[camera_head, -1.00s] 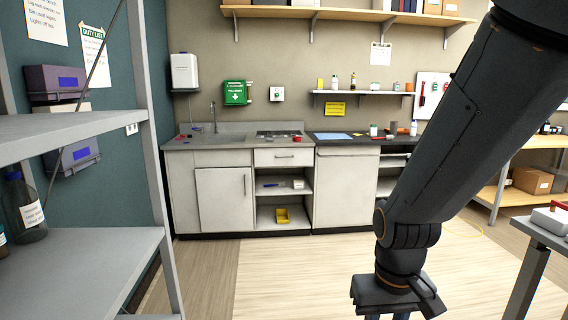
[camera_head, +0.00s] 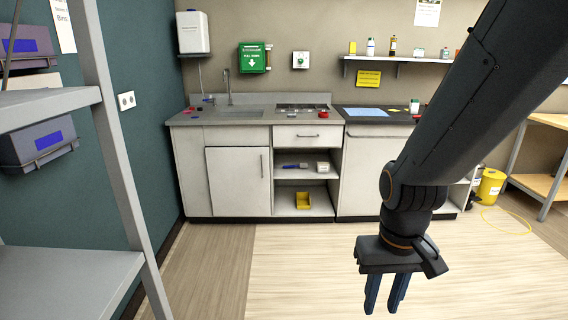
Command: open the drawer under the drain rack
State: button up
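The drawer (camera_head: 308,137) is a pale front with a dark horizontal bar handle (camera_head: 308,135), set in the counter unit just under the drain rack (camera_head: 301,109). It looks shut, its front flush with the cabinet. The drain rack lies on the grey counter right of the sink (camera_head: 240,114). My gripper (camera_head: 384,306) hangs downward in the lower right, well nearer to me than the counter. Its two blue fingers stand apart with nothing seen between them. The fingertips are near the lower part of the view.
Below the drawer are open shelves with a yellow bin (camera_head: 304,200). A cabinet door (camera_head: 238,177) is to the left. A metal shelf rack (camera_head: 118,150) stands close on my left. A yellow bucket (camera_head: 490,186) and a cable (camera_head: 506,222) are at the right. The floor before the counter is clear.

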aim_at(283, 135)
jog(key=i, duration=3.65)
